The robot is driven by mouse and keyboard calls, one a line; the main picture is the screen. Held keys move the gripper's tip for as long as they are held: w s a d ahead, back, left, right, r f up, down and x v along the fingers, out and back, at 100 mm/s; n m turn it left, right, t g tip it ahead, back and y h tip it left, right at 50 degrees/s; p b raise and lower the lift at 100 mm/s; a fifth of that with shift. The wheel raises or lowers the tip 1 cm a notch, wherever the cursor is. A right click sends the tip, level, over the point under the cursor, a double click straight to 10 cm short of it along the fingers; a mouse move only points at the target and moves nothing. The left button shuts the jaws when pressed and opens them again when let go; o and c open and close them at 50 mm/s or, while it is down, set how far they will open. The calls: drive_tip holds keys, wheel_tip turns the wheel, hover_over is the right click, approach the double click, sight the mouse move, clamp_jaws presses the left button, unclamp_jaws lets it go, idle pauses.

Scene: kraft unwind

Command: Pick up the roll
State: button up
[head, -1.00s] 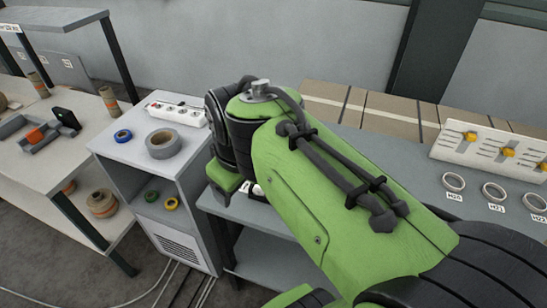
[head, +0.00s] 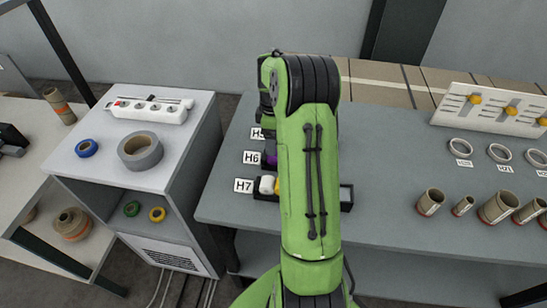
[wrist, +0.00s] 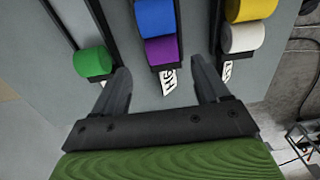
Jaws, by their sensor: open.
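My gripper (wrist: 160,82) is open and empty in the wrist view, its fingers pointing toward the trays of small rolls. A purple roll (wrist: 163,51) lies in the middle tray, between and beyond the fingertips, with a blue roll (wrist: 155,18) behind it. A green roll (wrist: 93,62) is beyond the left finger. A white roll (wrist: 243,37) and a yellow roll (wrist: 252,9) share the right tray. In the head view the purple roll (head: 271,153) shows by label H6 and the white roll (head: 267,185) by H7; my arm hides the gripper and much of the trays. Which roll is meant is unclear.
Cardboard tubes (head: 497,207) and white rings (head: 460,147) stand on the right of the grey table (head: 400,180).

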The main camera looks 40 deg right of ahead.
drive_tip(key=f, duration=0.4)
drive_tip(key=f+b, duration=0.1)
drive_tip(key=f, duration=0.1)
drive_tip(key=shift+s, duration=0.25)
drive_tip(key=shift+r, duration=0.1)
drive_tip(key=c, duration=1)
